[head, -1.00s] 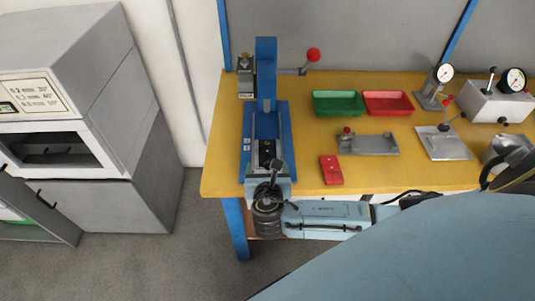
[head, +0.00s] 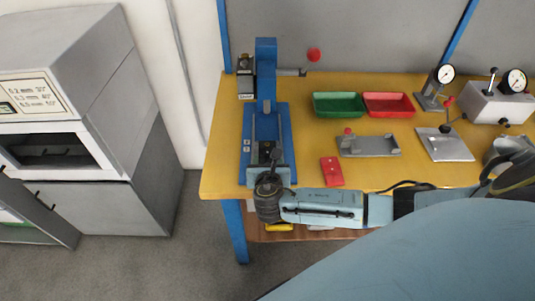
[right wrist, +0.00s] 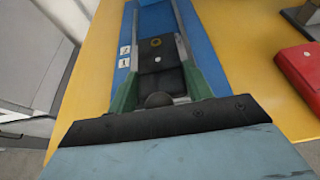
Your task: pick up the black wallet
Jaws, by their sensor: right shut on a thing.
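The black wallet (right wrist: 157,55), a dark flat piece with a round brass-coloured stud, lies between the fingers of my right gripper (right wrist: 158,40) in the right wrist view. The gripper is shut on it. In the head view, my right gripper (head: 266,160) is at the front end of the blue press base (head: 249,125), pointing away from me over the bench edge. The wallet (head: 264,148) shows there only as a small dark patch, partly hidden by the gripper. I cannot tell whether it touches the base. My left gripper is not in view.
The yellow bench (head: 222,170) holds a red flat piece (head: 332,171), a green tray (head: 338,104), a red tray (head: 388,104), a grey fixture (head: 370,146) and dial gauges (head: 444,74). The blue press column (head: 266,75) stands behind the gripper. The bench's front left corner is clear.

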